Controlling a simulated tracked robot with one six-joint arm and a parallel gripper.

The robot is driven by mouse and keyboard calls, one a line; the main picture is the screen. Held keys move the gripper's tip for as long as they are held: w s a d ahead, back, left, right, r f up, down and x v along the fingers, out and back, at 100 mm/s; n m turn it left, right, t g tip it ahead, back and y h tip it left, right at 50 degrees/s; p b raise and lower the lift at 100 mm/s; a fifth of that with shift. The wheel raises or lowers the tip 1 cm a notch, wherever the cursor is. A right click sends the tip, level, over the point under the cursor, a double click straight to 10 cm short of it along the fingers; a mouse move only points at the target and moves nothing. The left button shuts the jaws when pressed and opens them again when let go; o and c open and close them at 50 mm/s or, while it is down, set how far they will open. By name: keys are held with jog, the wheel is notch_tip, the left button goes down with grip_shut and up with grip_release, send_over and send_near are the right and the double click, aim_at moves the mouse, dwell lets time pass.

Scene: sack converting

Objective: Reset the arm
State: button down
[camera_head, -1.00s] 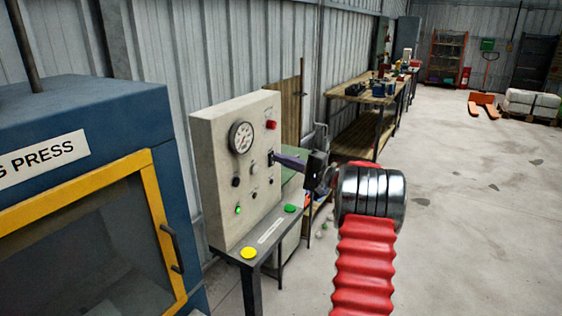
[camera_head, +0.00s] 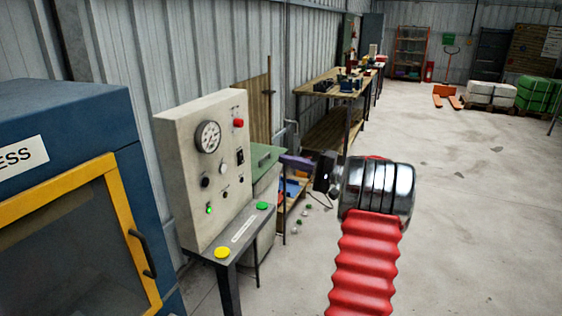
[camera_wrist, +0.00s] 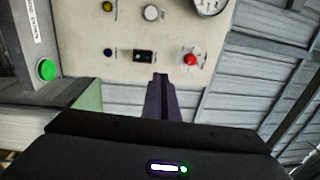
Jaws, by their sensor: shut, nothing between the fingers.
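My gripper (camera_head: 284,160) is at the end of my red and silver arm, to the right of a cream control panel (camera_head: 190,150) in the head view. Its dark purple fingers are closed together and hold nothing. In the wrist view the fingers (camera_wrist: 161,80) point toward the panel face (camera_wrist: 120,32), below a black switch (camera_wrist: 144,56) and left of a red button (camera_wrist: 190,59). In the head view a gap shows between the fingertips and the panel. The panel carries a round gauge (camera_head: 208,137) and a lit green lamp (camera_head: 209,210).
A blue press (camera_head: 80,110) with a yellow-framed door stands at the left. Yellow (camera_head: 222,252) and green (camera_head: 262,206) buttons sit on the ledge below the panel. A wooden workbench (camera_head: 330,82) stands along the wall behind. The concrete floor at the right is open.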

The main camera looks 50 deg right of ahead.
dwell(0.7)
jog(key=s+a+f+m+g, duration=0.2)
jog(key=a+f+g, duration=0.2)
jog(key=f, duration=0.7)
jog(key=s+a+f+n+g, duration=0.1)
jog(key=s+a+f+g, duration=0.15)
jog(key=a, duration=0.45)
jog(key=s+a+f+n+g, duration=0.1)
jog(key=s+a+g, duration=0.1)
jog(key=a+g, duration=0.35)
jog(key=s+a+r+n+h, duration=0.2)
jog(key=s+a+r+n, duration=0.1)
jog(key=a, duration=0.7)
jog(key=s+a+r+n+h, duration=0.2)
jog(key=s+a+n, duration=0.4)
jog(key=a, duration=0.5)
jog(key=s+a+r+n+h, duration=0.2)
jog(key=s+a+r+n, duration=0.2)
jog(key=s+a, duration=0.4)
jog(key=a+n, duration=0.1)
jog(key=a, duration=0.2)
jog(key=shift+h, duration=0.3)
